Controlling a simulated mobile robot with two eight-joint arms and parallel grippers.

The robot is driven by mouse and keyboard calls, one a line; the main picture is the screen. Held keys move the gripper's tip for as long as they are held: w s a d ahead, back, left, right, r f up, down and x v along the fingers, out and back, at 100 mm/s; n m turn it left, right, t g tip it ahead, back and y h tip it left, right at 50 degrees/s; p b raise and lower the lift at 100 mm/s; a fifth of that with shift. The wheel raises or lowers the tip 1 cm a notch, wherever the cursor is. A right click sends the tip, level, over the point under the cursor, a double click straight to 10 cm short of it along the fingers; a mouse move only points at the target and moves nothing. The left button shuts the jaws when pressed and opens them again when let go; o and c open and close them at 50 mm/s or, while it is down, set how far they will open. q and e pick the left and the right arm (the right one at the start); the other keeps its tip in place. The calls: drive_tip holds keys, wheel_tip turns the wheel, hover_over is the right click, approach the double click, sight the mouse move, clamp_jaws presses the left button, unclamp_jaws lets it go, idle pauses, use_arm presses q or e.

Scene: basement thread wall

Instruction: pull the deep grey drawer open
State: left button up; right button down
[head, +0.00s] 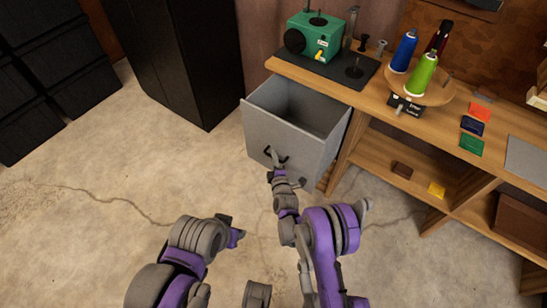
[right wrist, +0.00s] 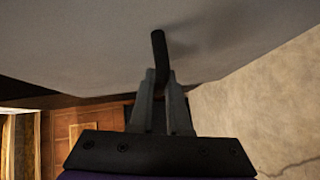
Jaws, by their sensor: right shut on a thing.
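The deep grey drawer (head: 290,148) stands pulled out from under the left end of the wooden bench, and its empty inside shows from above. My right gripper (head: 276,162) is at the drawer's front, shut on its black handle (head: 268,152). In the right wrist view the two fingers of my right gripper (right wrist: 161,90) close around the dark handle bar (right wrist: 160,55), with the grey drawer front (right wrist: 80,45) above. My left gripper (head: 232,234) is low in the head view, away from the drawer; its fingers do not show clearly.
The wooden bench (head: 375,98) holds a green machine (head: 316,36) and a round stand with thread cones (head: 421,75). A black cabinet (head: 185,60) stands left of the drawer. The concrete floor in front is clear.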

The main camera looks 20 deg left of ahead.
idle(0.3)
drive_tip(key=c, duration=0.9)
unclamp_jaws()
drive_tip(key=v, duration=1.1)
drive_tip(key=shift+a, duration=0.1)
